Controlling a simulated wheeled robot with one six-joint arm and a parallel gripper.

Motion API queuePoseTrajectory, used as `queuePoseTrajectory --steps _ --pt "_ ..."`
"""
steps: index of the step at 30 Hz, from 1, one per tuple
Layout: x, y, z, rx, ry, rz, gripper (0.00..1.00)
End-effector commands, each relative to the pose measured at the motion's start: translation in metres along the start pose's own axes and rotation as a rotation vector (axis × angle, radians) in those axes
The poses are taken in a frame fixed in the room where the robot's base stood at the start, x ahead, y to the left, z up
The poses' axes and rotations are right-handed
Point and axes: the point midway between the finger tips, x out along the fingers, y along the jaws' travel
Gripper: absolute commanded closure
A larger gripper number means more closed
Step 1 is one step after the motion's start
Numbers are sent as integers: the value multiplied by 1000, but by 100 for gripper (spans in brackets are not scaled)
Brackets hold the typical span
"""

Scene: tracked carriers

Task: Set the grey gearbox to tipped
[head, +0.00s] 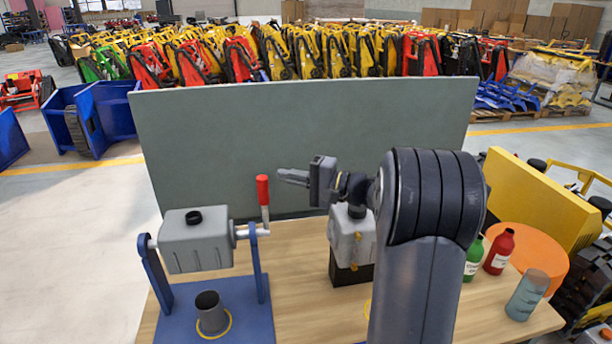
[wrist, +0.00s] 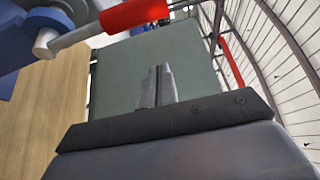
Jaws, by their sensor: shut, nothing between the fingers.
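The grey gearbox (head: 196,246) hangs on a shaft between two uprights of a blue stand (head: 180,325). It looks about upright, with a black cap on top. A crank with a red grip (head: 263,190) is on the right end of the shaft, the grip pointing up. In the wrist view the red grip (wrist: 137,13) and its metal rod show at the top left. My gripper (head: 282,175) is shut and empty, to the right of the red grip and apart from it. Its shut fingers also show in the wrist view (wrist: 157,85). The gearbox body is not clear in the wrist view.
A dark cup (head: 211,316) stands in a yellow ring under the gearbox. A grey container (head: 350,240) on a black block is partly hidden by my arm. Green (head: 473,258) and red (head: 498,252) bottles stand right. A grey-green panel (head: 300,130) stands behind.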

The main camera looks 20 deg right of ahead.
Motion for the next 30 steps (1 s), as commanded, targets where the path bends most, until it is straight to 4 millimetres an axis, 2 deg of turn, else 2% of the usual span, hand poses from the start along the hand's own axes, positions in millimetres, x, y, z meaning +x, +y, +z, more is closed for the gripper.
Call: queuePoseTrajectory --steps 3,5,9,15,30 --pt "28 -3 1 1 -4 1 100" --pt "37 -3 2 2 -2 0 100" --pt "27 -2 20 2 1 0 100" --pt "21 -1 34 1 1 1 100" --pt "20 1 38 -2 1 -1 100"
